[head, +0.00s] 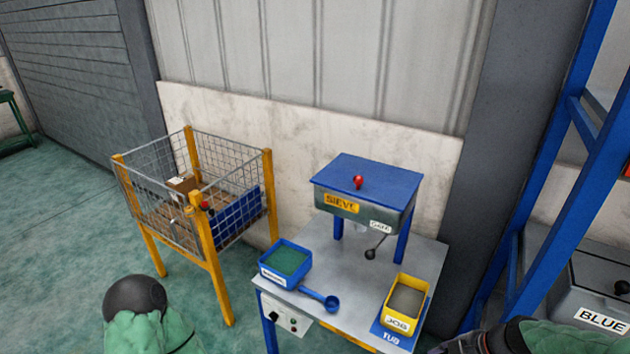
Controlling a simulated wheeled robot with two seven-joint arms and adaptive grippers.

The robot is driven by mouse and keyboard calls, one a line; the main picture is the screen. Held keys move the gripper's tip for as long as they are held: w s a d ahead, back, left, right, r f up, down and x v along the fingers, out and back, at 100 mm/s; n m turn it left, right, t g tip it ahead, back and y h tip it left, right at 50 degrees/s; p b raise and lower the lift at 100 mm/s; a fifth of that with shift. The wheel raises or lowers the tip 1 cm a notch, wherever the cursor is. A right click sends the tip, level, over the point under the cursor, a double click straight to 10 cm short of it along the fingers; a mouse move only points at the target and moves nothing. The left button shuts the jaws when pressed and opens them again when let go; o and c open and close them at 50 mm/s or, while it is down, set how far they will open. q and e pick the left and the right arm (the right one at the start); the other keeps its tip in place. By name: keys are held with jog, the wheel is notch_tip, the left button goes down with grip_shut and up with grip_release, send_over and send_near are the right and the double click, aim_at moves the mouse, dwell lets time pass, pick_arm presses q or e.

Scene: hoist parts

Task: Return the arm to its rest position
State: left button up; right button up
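Part of my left arm (140,318), green with a dark rounded joint, shows at the bottom left, left of the table and in front of the wire cage. Its gripper is outside the picture. Part of my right arm (560,337), green with a dark end section, reaches in from the right along the bottom edge. Its dark end (468,345) is by the table's front right corner and is cut off by the picture edge. Its fingers cannot be made out, nor whether they hold anything.
A worktable (345,265) carries a blue-lidded sieve box (350,207), a blue tray of green material (285,263), a blue scoop (322,299) and a yellow tub (405,302). A wire cage (235,215) stands left. A blue rack (565,200) and grey bin (590,290) stand right.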

jog(key=s+a+f+m+g+h, duration=0.1)
jog(key=a+f+m, duration=0.35)
jog(key=f, duration=0.35)
jog(key=s+a+f+m+g, duration=0.1)
jog(key=a+f+m, duration=0.2)
jog(key=a+f, duration=0.3)
jog(key=s+a+f+m, duration=0.6)
jog(key=s+a+f, duration=0.1)
jog(key=a+f, duration=0.2)
jog(key=shift+s+a+f+g, duration=0.3)
jog(key=shift+f+g, duration=0.1)
jog(key=shift+f, duration=0.4)
jog(key=shift+d, duration=0.1)
